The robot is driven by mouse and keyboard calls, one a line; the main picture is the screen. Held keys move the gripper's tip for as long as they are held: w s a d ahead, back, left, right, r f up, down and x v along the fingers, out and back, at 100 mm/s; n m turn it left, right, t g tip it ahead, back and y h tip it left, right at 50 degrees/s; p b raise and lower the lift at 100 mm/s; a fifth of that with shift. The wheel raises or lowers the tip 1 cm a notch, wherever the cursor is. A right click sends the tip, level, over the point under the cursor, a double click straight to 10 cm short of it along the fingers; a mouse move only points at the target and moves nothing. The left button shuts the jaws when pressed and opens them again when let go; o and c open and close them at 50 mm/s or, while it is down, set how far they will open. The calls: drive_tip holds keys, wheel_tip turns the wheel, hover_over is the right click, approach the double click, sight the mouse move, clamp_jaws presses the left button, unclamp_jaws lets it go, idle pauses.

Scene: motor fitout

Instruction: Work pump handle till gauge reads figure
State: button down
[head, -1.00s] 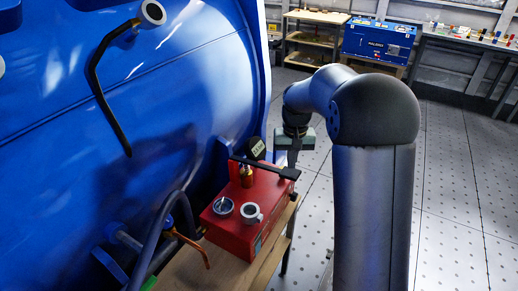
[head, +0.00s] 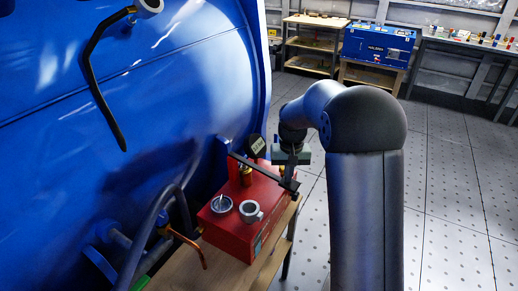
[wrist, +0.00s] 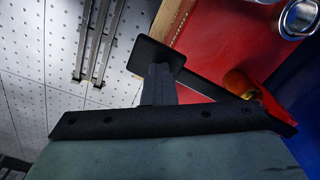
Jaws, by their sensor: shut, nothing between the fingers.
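The red pump box (head: 232,236) sits on a small wooden stand beside the blue tank. Its black handle (head: 262,170) slopes down to the right, with its end low at the box's right edge. My gripper (head: 290,182) is shut and empty, directly over the handle's end. In the wrist view my shut fingers (wrist: 158,86) overlap the handle's flat end (wrist: 153,57) and seem to touch it. A dark gauge (head: 256,146) with pale marks stands behind the brass fitting (head: 245,176); its reading is too small to make out.
The blue tank (head: 150,75) fills the left, with a black hanging lever (head: 98,95) on it. A copper-coloured pipe (head: 187,243) and hose are left of the pump. The wooden stand (head: 185,275) ends at the right, with open perforated floor (head: 455,190) beyond.

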wheel_tip(320, 180, up, 8)
drive_tip(key=p, duration=0.5)
drive_tip(key=shift+s+d, duration=0.2)
drive_tip(key=shift+d, duration=0.15)
drive_tip(key=shift+f, duration=0.2)
idle(0.3)
drive_tip(key=f+b, duration=0.1)
drive_tip(key=f, duration=0.1)
drive_tip(key=f+b, duration=0.2)
drive_tip(key=f, duration=0.1)
drive_tip(key=f+b, duration=0.2)
drive_tip(key=f, duration=0.1)
drive_tip(key=shift+w+a, duration=0.2)
drive_tip(key=shift+a, duration=0.2)
wheel_tip(320, 180, up, 8)
drive_tip(key=p, duration=0.5)
drive_tip(key=shift+s+d, duration=0.2)
drive_tip(key=shift+d, duration=0.2)
